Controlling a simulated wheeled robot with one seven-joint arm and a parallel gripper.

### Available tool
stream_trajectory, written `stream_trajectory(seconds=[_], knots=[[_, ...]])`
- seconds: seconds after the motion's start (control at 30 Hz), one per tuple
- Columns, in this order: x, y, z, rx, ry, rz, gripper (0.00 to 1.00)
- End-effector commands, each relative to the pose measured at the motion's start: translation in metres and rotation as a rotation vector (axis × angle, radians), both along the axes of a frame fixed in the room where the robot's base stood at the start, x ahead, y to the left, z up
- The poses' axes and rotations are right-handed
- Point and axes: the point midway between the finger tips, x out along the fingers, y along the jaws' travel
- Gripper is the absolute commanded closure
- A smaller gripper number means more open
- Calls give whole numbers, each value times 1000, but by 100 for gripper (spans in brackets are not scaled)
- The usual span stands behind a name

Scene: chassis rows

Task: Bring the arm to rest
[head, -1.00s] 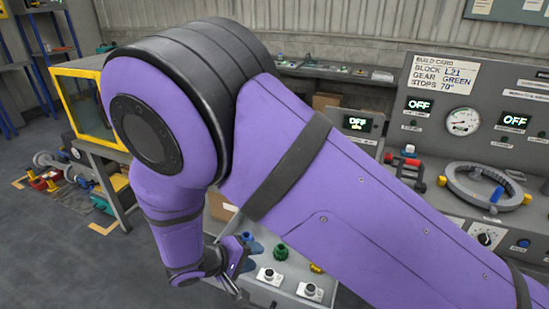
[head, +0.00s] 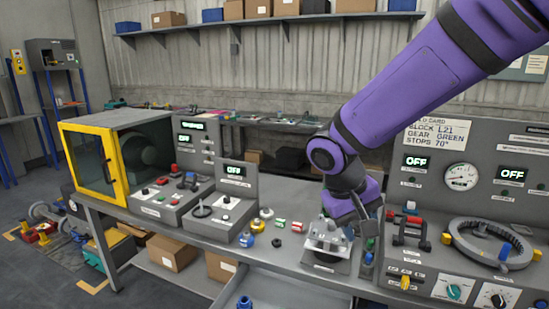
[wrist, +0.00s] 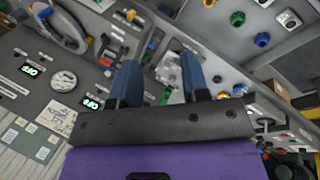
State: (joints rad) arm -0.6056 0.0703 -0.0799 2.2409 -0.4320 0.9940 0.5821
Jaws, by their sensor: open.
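My purple arm (head: 400,90) reaches in from the upper right in the head view and bends down at the elbow over the bench. My gripper (wrist: 160,68) is open in the wrist view, its two blue-grey fingers apart with nothing held between them. In the head view the gripper's fingers are small and hard to make out, beside a grey fixture (head: 325,258) with metal parts on it. The fixture's metal block also shows beyond the fingers in the wrist view (wrist: 168,70). I cannot tell the exact gap between fingers and fixture.
A control panel with gauge (head: 461,176) and a ring-shaped fixture (head: 462,250) stand right of the gripper. A yellow-framed machine (head: 82,165) stands at the left end. Small parts, including a blue one (head: 248,240), lie on the bench. An open drawer (head: 285,290) juts out below.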

Motion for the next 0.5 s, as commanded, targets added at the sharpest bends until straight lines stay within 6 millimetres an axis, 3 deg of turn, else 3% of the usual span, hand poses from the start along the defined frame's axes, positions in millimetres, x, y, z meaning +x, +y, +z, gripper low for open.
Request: stream_trajectory(seconds=[0.2,0.5], knots=[[-27,-49,43,132,-47,-54,58],[-78,-99,84,283,-152,-99,58]])
